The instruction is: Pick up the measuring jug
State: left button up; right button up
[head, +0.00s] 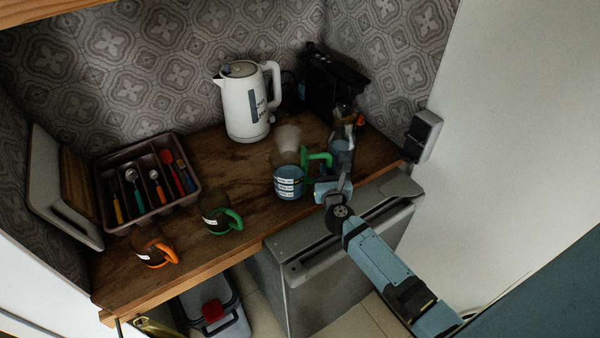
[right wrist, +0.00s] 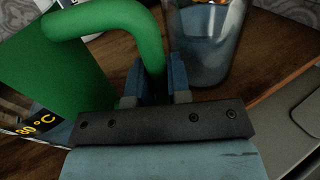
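The measuring jug (head: 290,186) stands upright near the front right of the wooden counter in the head view. It has a bluish lower body with a label, a clear upper part and a green handle (head: 319,157). My right gripper (head: 334,184) is at its right side, at the handle. In the right wrist view the green handle (right wrist: 110,22) runs down between the two blue fingers of my right gripper (right wrist: 156,85), which are close on either side of it. The fingers look shut on it; their tips are partly hidden. My left gripper is not in view.
A clear glass vessel (head: 342,153) stands close right of the handle, also in the right wrist view (right wrist: 205,45). A white kettle (head: 240,108) and black appliance (head: 327,82) stand behind. Mugs with green (head: 232,220) and orange (head: 163,256) handles and a cutlery tray (head: 139,215) are left.

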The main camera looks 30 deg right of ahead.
grip_shut()
jog(key=shift+r, duration=0.2)
